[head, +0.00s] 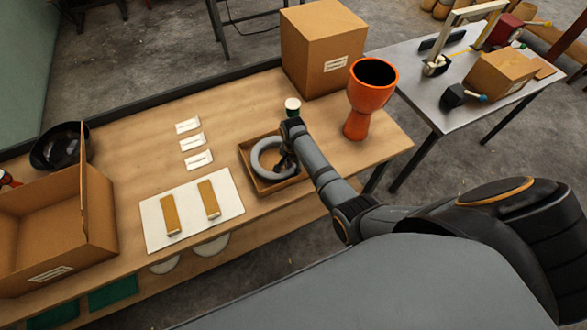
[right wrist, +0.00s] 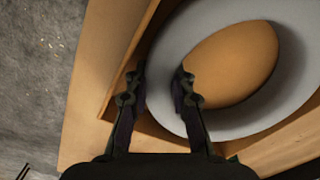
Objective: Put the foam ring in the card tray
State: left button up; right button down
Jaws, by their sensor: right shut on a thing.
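The grey foam ring (head: 258,151) lies within the walls of the shallow brown card tray (head: 284,187) in the head view; I cannot tell whether it rests on the tray floor. My right gripper (head: 286,164) is shut on the ring's near right side. In the right wrist view, its two fingers (right wrist: 160,88) stand on either side of the ring's band (right wrist: 205,25), and a tray wall (right wrist: 122,75) runs just left of them. The tray floor shows through the ring's hole. My left gripper is not in view.
An orange goblet drum (head: 369,97) and a closed carton (head: 322,50) stand behind and right of the tray. A white board (head: 190,206) with two tan bars and an open carton (head: 98,215) are left.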

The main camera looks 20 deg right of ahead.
jog(key=shift+a+f, duration=0.1)
jog(key=c, duration=1.4)
grip_release()
jog(key=shift+w+f, duration=0.1)
jog(key=shift+c, duration=0.2)
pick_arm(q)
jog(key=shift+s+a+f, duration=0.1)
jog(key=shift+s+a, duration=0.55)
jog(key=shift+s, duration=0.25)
pick_arm(e)
jog(key=shift+r, duration=0.45)
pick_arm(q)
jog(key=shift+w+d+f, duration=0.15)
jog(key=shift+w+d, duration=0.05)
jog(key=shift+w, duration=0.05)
pick_arm(e)
notch_tip(320, 180, up, 12)
jog(key=shift+f, duration=0.25)
